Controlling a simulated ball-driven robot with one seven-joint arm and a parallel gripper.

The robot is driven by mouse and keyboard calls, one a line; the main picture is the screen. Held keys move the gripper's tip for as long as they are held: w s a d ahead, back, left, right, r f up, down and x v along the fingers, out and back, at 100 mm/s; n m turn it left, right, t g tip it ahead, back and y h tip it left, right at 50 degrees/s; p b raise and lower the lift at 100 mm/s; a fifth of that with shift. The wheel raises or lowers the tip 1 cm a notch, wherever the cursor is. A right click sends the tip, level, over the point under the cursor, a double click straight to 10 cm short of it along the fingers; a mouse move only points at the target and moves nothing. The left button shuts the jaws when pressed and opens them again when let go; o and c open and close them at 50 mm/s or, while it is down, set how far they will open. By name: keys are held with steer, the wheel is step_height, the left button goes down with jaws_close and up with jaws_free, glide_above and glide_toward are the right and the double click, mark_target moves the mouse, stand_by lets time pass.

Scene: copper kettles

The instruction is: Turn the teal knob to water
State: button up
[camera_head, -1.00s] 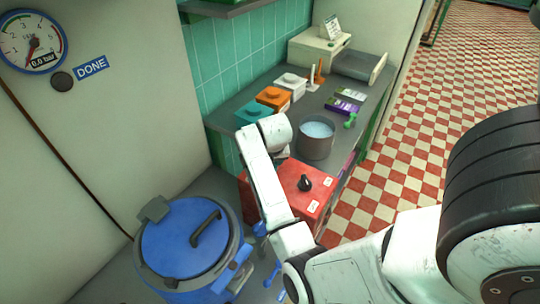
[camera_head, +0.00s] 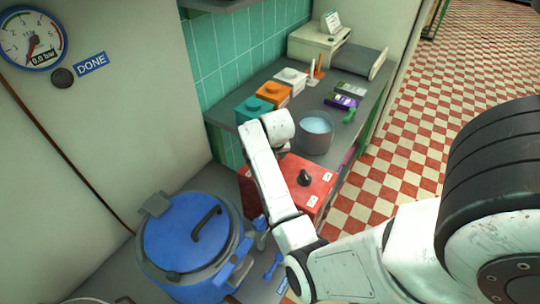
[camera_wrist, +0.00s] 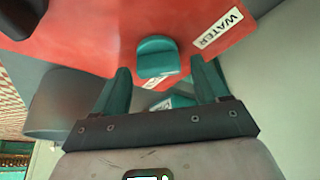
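The teal knob (camera_wrist: 157,57) is on the red box (camera_wrist: 95,30) in the wrist view. A WATER label (camera_wrist: 218,28) sits to its upper right, and a second label (camera_wrist: 156,82), partly hidden and unreadable, is just below it. I cannot tell which label the knob points to. My gripper (camera_wrist: 160,74) is open, with its two teal fingers on either side of the knob and a visible gap to each. In the head view the red box (camera_head: 320,184) shows, but my arm hides the teal knob and my gripper's fingers.
A black knob (camera_head: 304,179) stands on the same box. A grey pot of water (camera_head: 315,138) is on the counter behind it. Teal, orange and white canisters (camera_head: 272,92) line the wall. A blue pressure vessel (camera_head: 190,240) stands at left; a gauge (camera_head: 32,41) is above.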

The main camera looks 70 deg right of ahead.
steer(key=b+v, duration=0.1)
steer(key=v, duration=0.9)
steer(key=shift+a+r, duration=0.15)
steer(key=shift+r, duration=0.25)
stand_by(0.4)
